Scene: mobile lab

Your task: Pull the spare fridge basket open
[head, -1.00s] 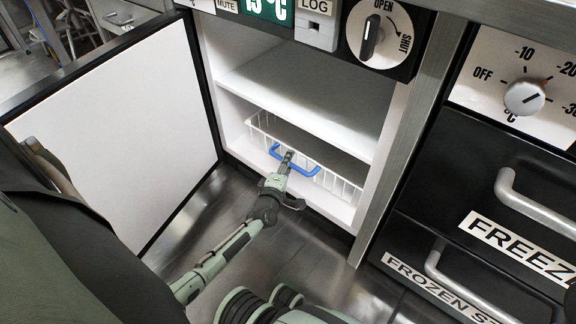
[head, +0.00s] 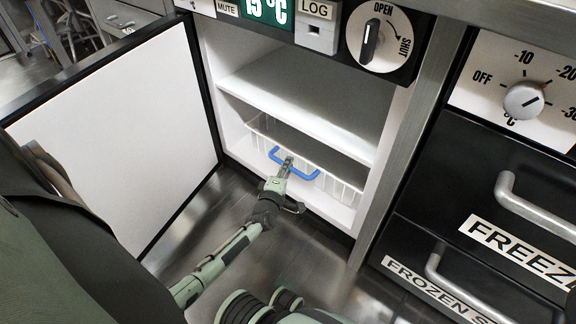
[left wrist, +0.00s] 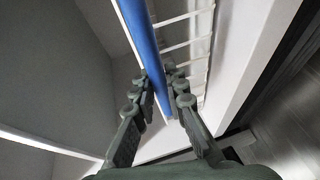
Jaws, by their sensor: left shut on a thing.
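The white wire basket (head: 342,190) sits in the bottom compartment of the open fridge, with its front near the opening. A blue handle (head: 307,176) runs across its front. My left gripper (head: 288,164) is shut on the handle near its middle. In the left wrist view, the blue handle (left wrist: 143,45) runs between the fingers of my left gripper (left wrist: 158,88), and white basket wires (left wrist: 185,45) show beyond it. My right gripper is not in view.
The fridge door (head: 125,130) stands wide open at the left. A white shelf (head: 300,105) lies above the basket. To the right are the freezer drawers with grey bar handles (head: 535,212). The metal floor (head: 315,255) in front of the fridge is clear except for my own parts.

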